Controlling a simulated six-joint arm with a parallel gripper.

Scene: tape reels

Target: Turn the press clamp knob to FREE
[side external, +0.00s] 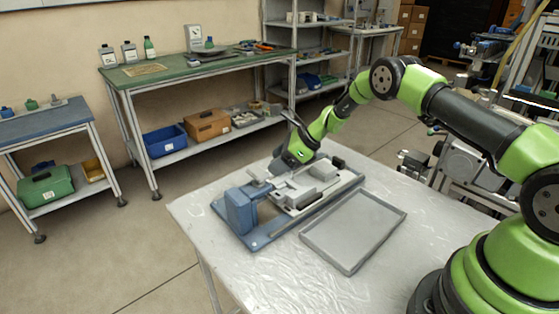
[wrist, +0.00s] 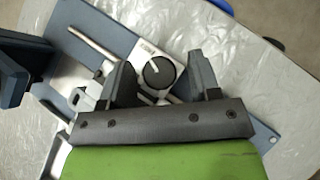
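The press clamp knob (wrist: 158,73) is a round black dial with a pale pointer line, which points up and slightly left in the wrist view. A small white label with dark marks, too small to read, lies just above it. My gripper (wrist: 162,82) is open, with one dark finger on each side of the knob. Gaps show between the fingers and the knob; I cannot tell the height between them. In the side external view my gripper (side external: 280,168) is low over the far side of the blue-based press fixture (side external: 258,240), and the knob is hidden there.
A blue upright block (side external: 240,210) stands at the fixture's left end. A metal rod (wrist: 88,44) lies left of the knob in the wrist view. An empty grey tray (side external: 352,232) lies in front of the fixture. The metal table (side external: 195,215) is otherwise mostly clear.

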